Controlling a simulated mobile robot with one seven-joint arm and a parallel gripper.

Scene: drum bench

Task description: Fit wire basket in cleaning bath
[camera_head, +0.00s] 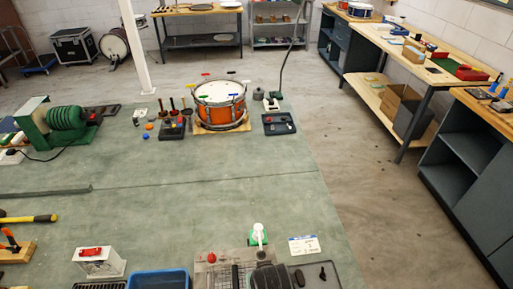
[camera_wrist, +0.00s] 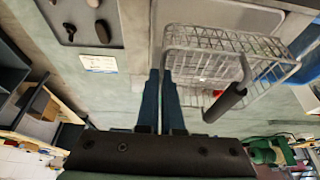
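The wire basket (camera_wrist: 210,45), a silver mesh box with a dark-gripped handle (camera_wrist: 226,102), is beside and beyond my fingertips, to their right in the wrist view. In the head view its mesh (camera_head: 238,276) is at the bottom, partly cut off and partly behind my dark gripper (camera_head: 268,277). Steel surfaces of what looks like the cleaning bath (camera_head: 203,277) lie around it; how basket and bath meet is unclear. My gripper (camera_wrist: 160,74) has its blue fingers almost together, with a thin gap and nothing clearly between them. The basket's near edge passes close to the tips; contact is unclear.
A tray (camera_head: 326,270) with dark parts and a white card (camera_head: 303,245) are right of the bath. A green-and-white item (camera_head: 258,236) stands behind it. A blue bin (camera_head: 158,279) and a white box (camera_head: 99,262) are left. The mid-bench is clear; a drum (camera_head: 220,104) stands farther back.

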